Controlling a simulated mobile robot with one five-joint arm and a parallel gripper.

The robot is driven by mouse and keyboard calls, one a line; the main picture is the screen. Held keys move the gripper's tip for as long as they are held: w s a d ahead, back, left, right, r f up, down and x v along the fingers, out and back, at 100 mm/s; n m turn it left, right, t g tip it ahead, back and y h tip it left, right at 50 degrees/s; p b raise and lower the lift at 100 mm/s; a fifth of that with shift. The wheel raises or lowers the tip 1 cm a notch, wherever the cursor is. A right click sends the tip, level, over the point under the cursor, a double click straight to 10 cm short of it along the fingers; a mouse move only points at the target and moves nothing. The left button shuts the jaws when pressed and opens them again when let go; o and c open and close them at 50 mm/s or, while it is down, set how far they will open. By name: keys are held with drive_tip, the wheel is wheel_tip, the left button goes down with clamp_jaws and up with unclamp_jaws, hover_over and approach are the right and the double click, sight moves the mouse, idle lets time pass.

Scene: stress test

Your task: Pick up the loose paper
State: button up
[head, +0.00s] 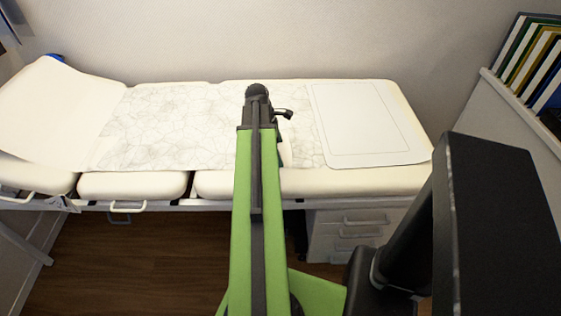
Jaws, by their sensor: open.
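A wide, crinkled pale paper (165,125) lies along the middle of the padded examination bed (345,183). Its lines look like creases. A smoother white sheet (365,120) with a thin rounded outline lies flat at the bed's right end, beside the crinkled part. I cannot tell which of these is the loose one. My green arm reaches forward over the bed, and its black end hides part of the crinkled paper. My gripper (284,114) is small in view, open, with nothing seen in it, over the crinkled paper left of the smooth sheet. Its height above the paper is unclear.
The bed's raised headrest (55,110) is at the left. A wall runs close behind the bed. A white drawer unit (350,235) stands under it. Several binders (530,60) stand on a white cabinet (525,130) at the right. Wooden floor (140,260) shows in front.

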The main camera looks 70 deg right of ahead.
drive_tip(key=shift+s+f, duration=0.15)
drive_tip(key=shift+f, duration=0.5)
drive_tip(key=shift+r, duration=0.15)
drive_tip(key=c, duration=1.3)
wheel_tip(320, 180, up, 5)
drive_tip(key=p, duration=0.4)
drive_tip(key=shift+f+p, duration=0.2)
drive_tip(key=shift+p, duration=0.2)
drive_tip(key=s+d+r+p, duration=0.1)
drive_tip(key=s+r+p, duration=0.5)
drive_tip(key=s, duration=0.5)
drive_tip(key=shift+s+r, duration=0.3)
